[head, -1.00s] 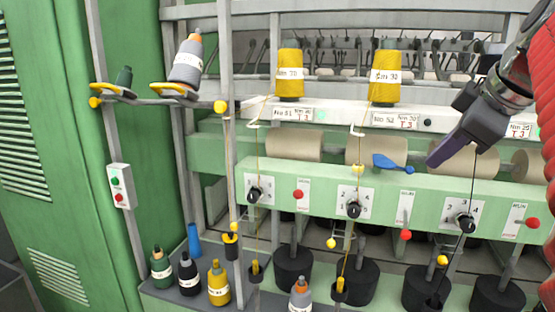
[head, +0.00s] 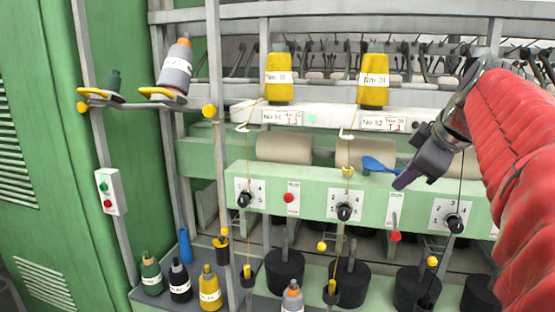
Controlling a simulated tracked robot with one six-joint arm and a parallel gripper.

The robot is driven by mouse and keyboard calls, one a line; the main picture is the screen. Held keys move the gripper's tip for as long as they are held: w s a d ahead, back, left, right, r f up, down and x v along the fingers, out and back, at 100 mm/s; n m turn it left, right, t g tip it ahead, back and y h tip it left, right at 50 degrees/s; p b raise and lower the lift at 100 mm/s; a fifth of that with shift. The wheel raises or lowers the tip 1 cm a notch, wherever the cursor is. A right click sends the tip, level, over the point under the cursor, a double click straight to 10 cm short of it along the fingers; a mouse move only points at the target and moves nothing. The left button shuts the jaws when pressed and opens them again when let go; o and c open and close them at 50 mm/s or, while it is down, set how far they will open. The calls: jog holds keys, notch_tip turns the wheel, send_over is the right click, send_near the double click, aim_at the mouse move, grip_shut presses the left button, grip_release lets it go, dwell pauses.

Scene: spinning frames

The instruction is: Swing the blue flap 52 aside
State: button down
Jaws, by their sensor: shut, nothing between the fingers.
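The blue flap (head: 376,165) is a small spoon-shaped blue piece at the top edge of the green panel, in front of the beige roller (head: 352,151) of the middle position, below the label that seems to read No 52. My gripper (head: 402,182) comes in from the right, with its dark fingers shut and empty. Its tips point down and left, close to the right, narrow end of the flap. I cannot tell whether they touch it.
Yellow bobbins (head: 374,80) stand above, with thin yellow threads running down past the panel. Black knobs (head: 344,212) and red buttons (head: 396,237) line the green panel (head: 300,190).

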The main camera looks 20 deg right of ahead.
aim_at(383, 169)
jog(key=w+d, duration=0.3)
jog(key=shift+w+f, duration=0.15)
dwell(0.3)
jog(key=shift+d, duration=0.15)
jog(key=d, duration=0.3)
jog(key=shift+d, duration=0.1)
dwell(0.5)
jog(key=shift+w+a, duration=0.1)
jog(key=shift+a, duration=0.7)
